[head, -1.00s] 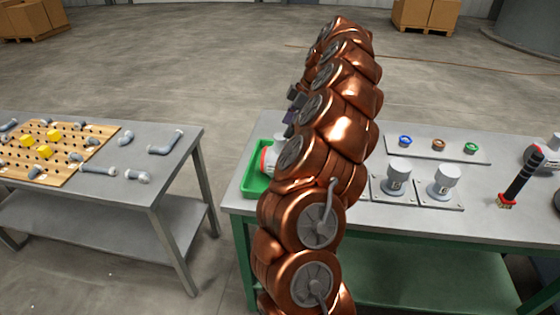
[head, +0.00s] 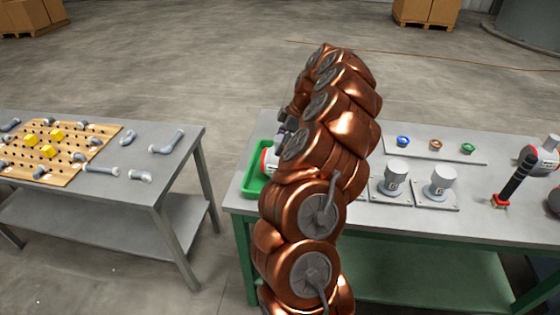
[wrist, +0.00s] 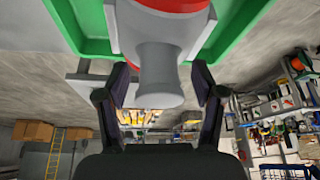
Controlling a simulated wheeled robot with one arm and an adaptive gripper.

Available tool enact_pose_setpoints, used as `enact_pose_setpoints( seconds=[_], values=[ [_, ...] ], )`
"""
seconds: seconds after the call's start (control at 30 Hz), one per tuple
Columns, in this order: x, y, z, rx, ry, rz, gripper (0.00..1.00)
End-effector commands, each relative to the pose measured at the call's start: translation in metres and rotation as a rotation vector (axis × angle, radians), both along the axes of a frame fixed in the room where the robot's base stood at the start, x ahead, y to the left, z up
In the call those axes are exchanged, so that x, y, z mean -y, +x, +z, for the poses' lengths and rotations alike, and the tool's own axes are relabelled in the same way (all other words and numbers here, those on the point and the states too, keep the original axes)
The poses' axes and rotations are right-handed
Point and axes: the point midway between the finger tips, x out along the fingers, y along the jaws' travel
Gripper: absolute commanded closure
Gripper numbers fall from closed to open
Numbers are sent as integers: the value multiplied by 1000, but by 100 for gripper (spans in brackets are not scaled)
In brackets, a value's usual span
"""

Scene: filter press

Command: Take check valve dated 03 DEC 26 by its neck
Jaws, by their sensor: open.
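A check valve (wrist: 162,60) with a grey neck, a flared end and a red band sits at the green tray (wrist: 235,30) in the wrist view. In the head view, part of its pale body and red band (head: 265,160) shows in the tray, left of my arm. No date is readable on it. My gripper (wrist: 162,92) is open in the wrist view, with one dark finger on each side of the neck. Gaps show between the fingers and the neck. My arm hides most of the valve and gripper in the head view.
Two grey fittings (head: 440,182) on plates stand right of my arm on the grey table (head: 480,222). Behind them a strip (head: 460,157) holds blue, brown and green rings. A black-handled tool (head: 516,180) stands farther right. A separate table with a pegboard (head: 70,170) is at left.

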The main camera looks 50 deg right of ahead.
Motion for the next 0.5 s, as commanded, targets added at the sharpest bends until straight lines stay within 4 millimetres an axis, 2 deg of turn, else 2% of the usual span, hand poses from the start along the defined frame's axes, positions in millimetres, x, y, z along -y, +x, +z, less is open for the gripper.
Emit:
enact_pose_setpoints(
  seconds=[0.1, 0.5],
  values=[
    [0, 0, 0, 1, -1, 0, 34],
    [0, 0, 1, 1, -1, 0, 76]
  ],
)
